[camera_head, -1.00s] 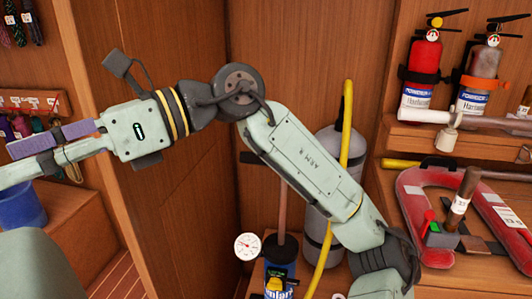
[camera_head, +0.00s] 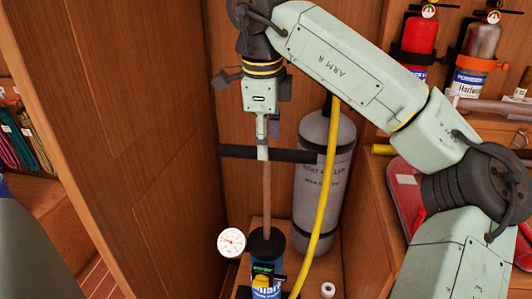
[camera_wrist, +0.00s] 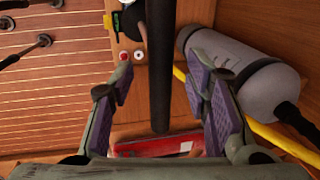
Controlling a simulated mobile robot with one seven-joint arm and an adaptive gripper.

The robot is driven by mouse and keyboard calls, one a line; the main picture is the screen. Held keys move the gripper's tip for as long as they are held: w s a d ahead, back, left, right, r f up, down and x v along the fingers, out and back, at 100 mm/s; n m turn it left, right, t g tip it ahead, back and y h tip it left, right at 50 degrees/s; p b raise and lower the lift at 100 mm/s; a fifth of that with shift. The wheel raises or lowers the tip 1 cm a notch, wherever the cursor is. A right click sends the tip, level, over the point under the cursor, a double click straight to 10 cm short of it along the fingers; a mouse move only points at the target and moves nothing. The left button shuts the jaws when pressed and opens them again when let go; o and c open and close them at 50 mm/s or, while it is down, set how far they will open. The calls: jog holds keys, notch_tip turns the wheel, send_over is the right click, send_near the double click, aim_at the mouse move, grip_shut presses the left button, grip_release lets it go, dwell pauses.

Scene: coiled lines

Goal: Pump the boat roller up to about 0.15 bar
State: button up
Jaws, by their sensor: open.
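The hand pump (camera_head: 266,268) stands at the bottom of the head view, with a blue labelled body, a black top and a brown rod (camera_head: 267,200) raised high. Its black crossbar handle (camera_head: 235,152) lies level at the rod's top. My gripper (camera_head: 263,156) points down at the handle, open. In the wrist view the handle (camera_wrist: 160,65) runs between my spread purple-padded fingers (camera_wrist: 162,88), with a gap on both sides. A round white gauge (camera_head: 231,242) sits beside the pump; its reading is too small to tell. I cannot identify the boat roller for certain.
A grey cylinder (camera_head: 322,190) and a yellow hose (camera_head: 326,200) stand close right of the pump. A wooden panel (camera_head: 150,150) rises on the left. Fire extinguishers (camera_head: 419,42) and a red item (camera_head: 403,192) are on the right. A red labelled object (camera_wrist: 155,145) lies low in the wrist view.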

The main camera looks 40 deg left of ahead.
aim_at(267, 163)
jog(key=shift+w+a+f, duration=0.15)
jog(key=shift+w+f, duration=0.05)
jog(key=shift+f, duration=0.95)
jog(key=shift+w+a+f, duration=0.1)
jog(key=shift+w+f, duration=0.1)
jog(key=shift+f, duration=0.9)
grip_shut()
